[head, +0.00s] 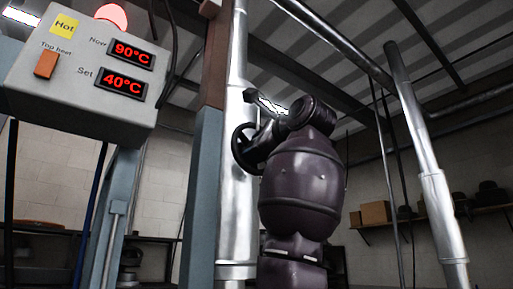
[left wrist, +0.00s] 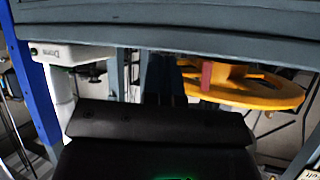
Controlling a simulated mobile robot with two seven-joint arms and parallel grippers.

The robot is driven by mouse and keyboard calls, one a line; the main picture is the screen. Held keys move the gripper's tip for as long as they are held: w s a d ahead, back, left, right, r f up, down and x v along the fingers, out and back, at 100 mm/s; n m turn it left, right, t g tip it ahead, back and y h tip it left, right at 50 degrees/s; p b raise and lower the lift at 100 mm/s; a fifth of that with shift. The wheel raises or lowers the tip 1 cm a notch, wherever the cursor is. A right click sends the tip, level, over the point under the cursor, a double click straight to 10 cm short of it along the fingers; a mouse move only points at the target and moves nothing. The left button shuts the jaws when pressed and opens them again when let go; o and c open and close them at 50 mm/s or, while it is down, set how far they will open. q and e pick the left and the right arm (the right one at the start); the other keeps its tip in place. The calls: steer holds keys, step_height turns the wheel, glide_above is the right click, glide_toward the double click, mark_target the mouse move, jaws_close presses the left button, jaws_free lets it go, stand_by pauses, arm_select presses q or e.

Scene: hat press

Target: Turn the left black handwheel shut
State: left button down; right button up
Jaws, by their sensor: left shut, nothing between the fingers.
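A black handwheel (head: 240,147) shows in the head view at the side of a thick silver pipe (head: 238,200). Its right part is hidden behind a dark purple arm link of mine. I cannot tell from its look how far it is turned. My left gripper (left wrist: 163,82) shows in the left wrist view as dark fingers beyond its black body. It is shut and empty. I cannot see it touching any wheel. My right gripper is in neither view.
A grey control box (head: 85,70) reads 90°C and 40°C, with a red lamp (head: 112,15) on top. In the left wrist view, a yellow wheel (left wrist: 270,95) lies right of the fingers. A blue post (left wrist: 35,75) stands at left.

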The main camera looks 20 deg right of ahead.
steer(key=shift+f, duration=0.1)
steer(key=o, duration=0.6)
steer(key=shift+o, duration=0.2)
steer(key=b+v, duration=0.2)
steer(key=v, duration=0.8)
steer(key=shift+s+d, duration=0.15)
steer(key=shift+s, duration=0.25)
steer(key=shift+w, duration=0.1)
